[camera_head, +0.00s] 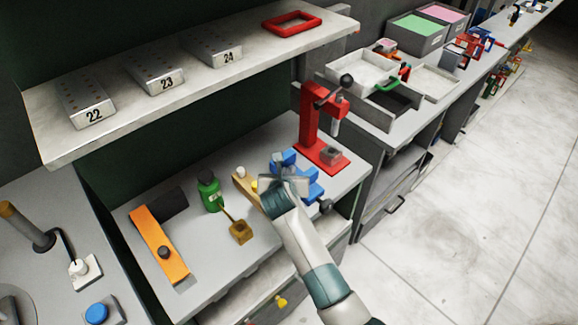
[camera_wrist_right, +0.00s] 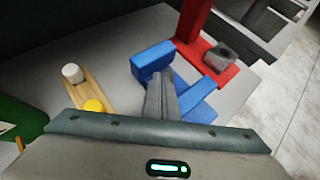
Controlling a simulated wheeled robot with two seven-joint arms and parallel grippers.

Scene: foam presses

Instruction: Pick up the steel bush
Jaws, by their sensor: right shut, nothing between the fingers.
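A small grey metal piece with a dark hollow (camera_head: 331,154) sits on the base of the red arbor press (camera_head: 311,125). It also shows in the right wrist view (camera_wrist_right: 221,55). I cannot tell for sure that it is the steel bush. My right gripper (camera_head: 284,175) is shut and empty, over the blue vise (camera_head: 310,186), left of the press. In the right wrist view its fingers (camera_wrist_right: 160,92) are together between the vise's blue parts, and they hide part of the vise. My left gripper is not in view.
A wooden holder (camera_head: 242,187) with white and yellow pegs stands left of the vise. A shelf (camera_head: 140,112) with numbered blocks overhangs the back.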

